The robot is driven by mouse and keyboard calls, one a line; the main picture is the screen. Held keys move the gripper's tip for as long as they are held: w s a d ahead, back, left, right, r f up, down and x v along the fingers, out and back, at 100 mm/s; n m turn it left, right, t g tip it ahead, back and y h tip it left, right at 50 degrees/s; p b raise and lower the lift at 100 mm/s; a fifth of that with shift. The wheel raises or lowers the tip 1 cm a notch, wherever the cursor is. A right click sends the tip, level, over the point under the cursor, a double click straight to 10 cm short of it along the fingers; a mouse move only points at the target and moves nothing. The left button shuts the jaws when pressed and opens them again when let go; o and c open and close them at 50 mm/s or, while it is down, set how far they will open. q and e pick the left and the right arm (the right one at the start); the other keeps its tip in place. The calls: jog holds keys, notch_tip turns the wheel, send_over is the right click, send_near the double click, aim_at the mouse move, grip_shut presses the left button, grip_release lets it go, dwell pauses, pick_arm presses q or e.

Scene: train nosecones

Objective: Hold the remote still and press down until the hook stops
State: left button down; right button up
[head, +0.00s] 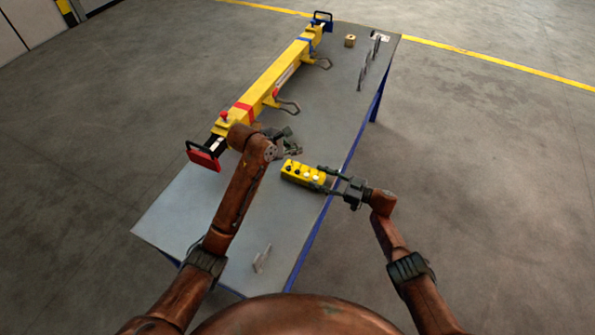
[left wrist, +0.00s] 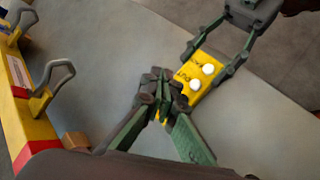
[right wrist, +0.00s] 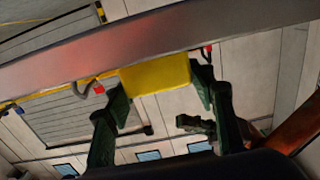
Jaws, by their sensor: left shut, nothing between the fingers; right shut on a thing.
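The yellow remote (head: 291,175) has dark and white buttons on its top and lies near the table's right edge in the head view. My right gripper (head: 322,179) is shut on its sides; the right wrist view shows the yellow body (right wrist: 155,77) between the fingers. My left gripper (head: 288,150) is shut and empty, just beyond the remote's left part. In the left wrist view its fingers (left wrist: 160,92) cover part of the remote (left wrist: 190,74), leaving two white buttons visible. I cannot tell whether they touch a button. No hoist hook can be made out for certain.
A long yellow beam (head: 262,88) with metal loops, red and blue bands and end handles lies along the grey table (head: 190,215). A small wooden block (head: 350,41) and upright metal parts (head: 363,75) stand at the far right. The near table is mostly clear.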

aim_at(296, 172)
pick_arm(q)
jog(key=shift+f, duration=4.45)
jog(key=shift+f, duration=0.1)
jog(key=shift+f, duration=0.25)
